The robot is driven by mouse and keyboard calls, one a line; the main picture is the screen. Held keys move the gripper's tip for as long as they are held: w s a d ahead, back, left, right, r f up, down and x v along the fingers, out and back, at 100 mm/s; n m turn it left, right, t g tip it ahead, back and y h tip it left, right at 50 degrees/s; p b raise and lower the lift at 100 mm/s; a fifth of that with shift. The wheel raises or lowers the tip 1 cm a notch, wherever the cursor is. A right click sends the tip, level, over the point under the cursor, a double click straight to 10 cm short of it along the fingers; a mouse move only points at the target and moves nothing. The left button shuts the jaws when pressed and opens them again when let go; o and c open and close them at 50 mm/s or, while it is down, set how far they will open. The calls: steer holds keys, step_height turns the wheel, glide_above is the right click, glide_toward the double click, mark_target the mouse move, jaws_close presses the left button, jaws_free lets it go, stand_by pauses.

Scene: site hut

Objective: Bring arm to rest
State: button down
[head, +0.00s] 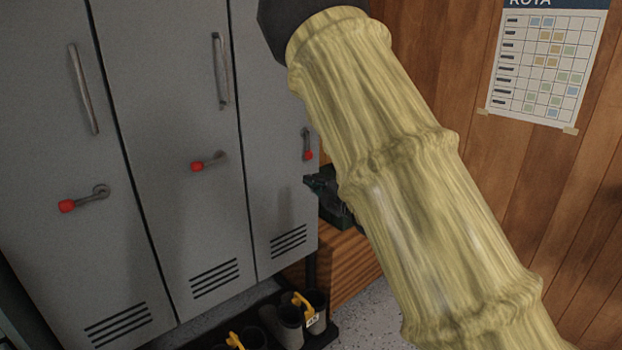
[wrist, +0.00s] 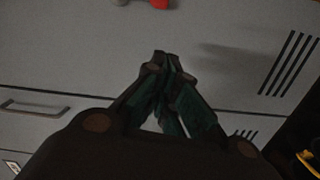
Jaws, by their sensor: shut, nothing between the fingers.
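My arm, in a pale yellow ribbed sleeve (head: 415,195), runs from the top middle to the lower right of the head view. My gripper (wrist: 162,58) shows in the wrist view with its dark fingers together and nothing between them. In the head view only a dark part of the gripper (head: 325,183) shows, left of the sleeve; the rest is hidden behind it. The fingers point toward grey locker fronts, and I cannot tell the exact gap.
Grey lockers (head: 175,130) with bar handles and red-tipped levers stand at left. Boots with yellow tabs (head: 290,325) stand on a dark tray below. A wooden bench (head: 345,265) is behind my arm. A rota sheet (head: 546,62) hangs on the wood wall.

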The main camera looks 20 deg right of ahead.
stand_by(0.4)
steer(key=s+f+m+g+h, duration=0.1)
steer(key=s+f+m, duration=0.1)
steer(key=f, duration=0.5)
steer(key=s+f+m+g+h, duration=0.1)
steer(key=s+f+m+g, duration=0.15)
steer(key=f, duration=0.55)
steer(key=s+a+f+m+g+h, duration=0.1)
steer(key=s+f+m+g, duration=0.35)
steer(key=s+f, duration=0.9)
steer(key=s+a+f+m+g+h, duration=0.25)
steer(key=s+f+m, duration=0.35)
steer(key=s+f, duration=0.75)
steer(key=s+a+f+m+g+y, duration=0.1)
steer(key=s+a+f+m+g, duration=0.15)
steer(key=s, duration=0.85)
steer(key=s+a+f+m+g, duration=0.1)
steer(key=s+f+m+g, duration=0.25)
steer(key=s, duration=0.75)
step_height(320, 180, up, 19)
steer(key=n+p, duration=0.1)
steer(key=p, duration=1.8)
steer(key=shift+w+f+g, duration=0.15)
steer(key=shift+g, duration=0.2)
steer(key=c, duration=2.2)
jaws_free()
steer(key=shift+a, duration=0.1)
